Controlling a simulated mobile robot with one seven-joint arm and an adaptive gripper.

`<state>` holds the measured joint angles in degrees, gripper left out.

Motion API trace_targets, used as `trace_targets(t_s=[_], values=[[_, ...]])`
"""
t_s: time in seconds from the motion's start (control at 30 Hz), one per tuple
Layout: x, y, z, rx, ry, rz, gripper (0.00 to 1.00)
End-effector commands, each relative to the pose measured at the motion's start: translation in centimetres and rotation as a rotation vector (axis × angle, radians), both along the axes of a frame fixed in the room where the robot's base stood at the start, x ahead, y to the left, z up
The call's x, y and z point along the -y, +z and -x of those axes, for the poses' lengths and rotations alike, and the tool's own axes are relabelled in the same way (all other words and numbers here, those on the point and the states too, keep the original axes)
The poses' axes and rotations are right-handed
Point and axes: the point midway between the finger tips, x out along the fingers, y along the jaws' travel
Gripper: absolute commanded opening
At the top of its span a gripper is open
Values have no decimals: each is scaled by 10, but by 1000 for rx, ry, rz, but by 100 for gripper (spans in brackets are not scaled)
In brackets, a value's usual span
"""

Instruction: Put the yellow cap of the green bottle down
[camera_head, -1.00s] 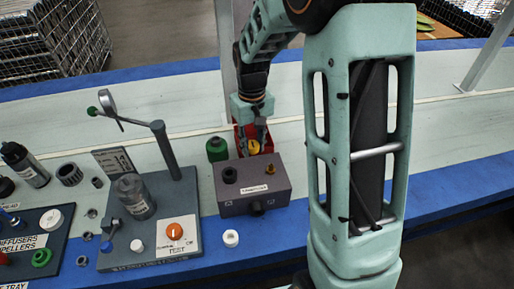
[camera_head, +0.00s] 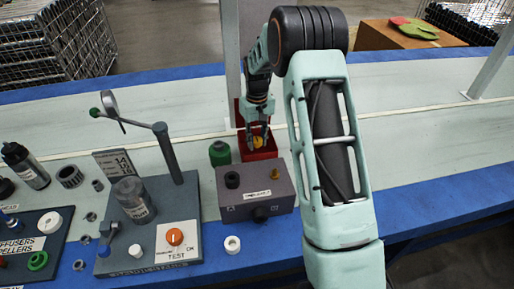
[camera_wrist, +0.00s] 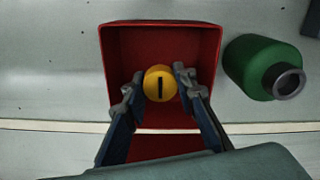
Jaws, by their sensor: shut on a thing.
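The yellow cap (camera_wrist: 159,83) has a dark slot on top and sits between my two fingertips. It also shows in the head view (camera_head: 259,142). My gripper (camera_wrist: 158,86) points down and is shut on the cap, over the open red box (camera_wrist: 122,50). The box stands behind the grey block in the head view (camera_head: 268,154). I cannot tell whether the cap touches the box floor. The green bottle (camera_wrist: 258,66), with a dark open neck, is right of the box in the wrist view. In the head view it (camera_head: 219,153) stands left of the box.
A grey block (camera_head: 256,194) with knobs stands just in front of the red box. A test stand (camera_head: 150,235) with a tall post and an orange dial is to the left. A white ring (camera_head: 232,244) lies in front. The bench (camera_head: 440,150) on the right is clear.

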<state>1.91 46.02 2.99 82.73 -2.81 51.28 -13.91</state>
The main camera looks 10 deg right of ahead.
Motion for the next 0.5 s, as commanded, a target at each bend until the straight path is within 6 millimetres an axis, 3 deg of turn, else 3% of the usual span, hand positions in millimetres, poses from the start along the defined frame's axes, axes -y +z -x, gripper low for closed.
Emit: trace_targets(t_s=[0.2, 0.5], values=[[1, -32, -1, -4, 0, 0, 0], [0, -34, -1, -1, 0, 0, 0]])
